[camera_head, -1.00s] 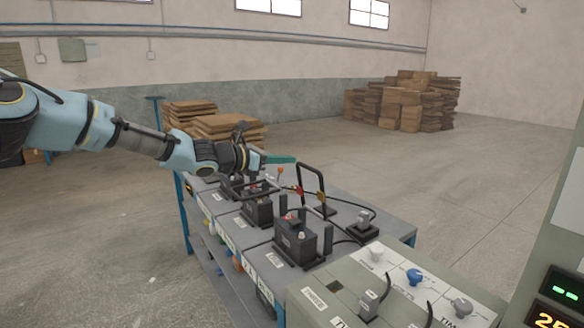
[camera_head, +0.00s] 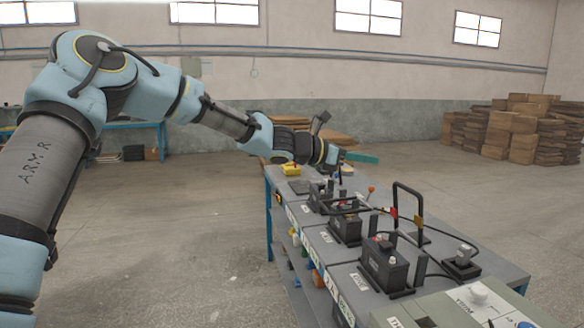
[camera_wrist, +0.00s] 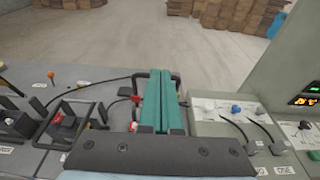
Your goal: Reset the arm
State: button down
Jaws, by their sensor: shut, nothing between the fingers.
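My arm reaches in from the left of the head view and ends over the far part of the grey bench (camera_head: 318,232). My gripper (camera_head: 362,157) has green fingers and is held above the bench, pointing right. In the wrist view the two green fingers of my gripper (camera_wrist: 158,95) lie side by side, closed together, with nothing seen between them. They hide part of a black frame handle behind them. Black batteries (camera_head: 384,262) stand in a row on the bench below and nearer than the gripper.
A black frame handle (camera_head: 408,205) rises from the bench near the batteries. A control panel (camera_wrist: 225,116) with knobs and cables adjoins the bench. Cardboard boxes (camera_head: 524,125) are stacked by the far wall. The floor left of the bench is open.

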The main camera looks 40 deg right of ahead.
jog(key=w+a+f+m+t+y, duration=0.25)
jog(key=w+a+f, duration=0.2)
jog(key=a, duration=0.65)
jog(key=w+a+f+m+t+y, duration=0.1)
jog(key=w+a+f+m+y, duration=0.25)
jog(key=a+f, duration=0.45)
jog(key=w+a+f+m+t+y, duration=0.2)
jog(key=w+a+f+m, duration=0.15)
jog(key=a, duration=0.95)
jog(key=s+a+m+t+y, duration=0.1)
jog(key=s+a+m+y, duration=0.1)
jog(key=a, duration=1.4)
jog(key=s+a+m+t+y, duration=0.1)
jog(key=s+a+m+y, duration=0.2)
jog(key=a, duration=1.4)
jog(key=shift+f+y, duration=0.25)
jog(key=shift+y, duration=0.35)
jog(key=shift+m, duration=0.25)
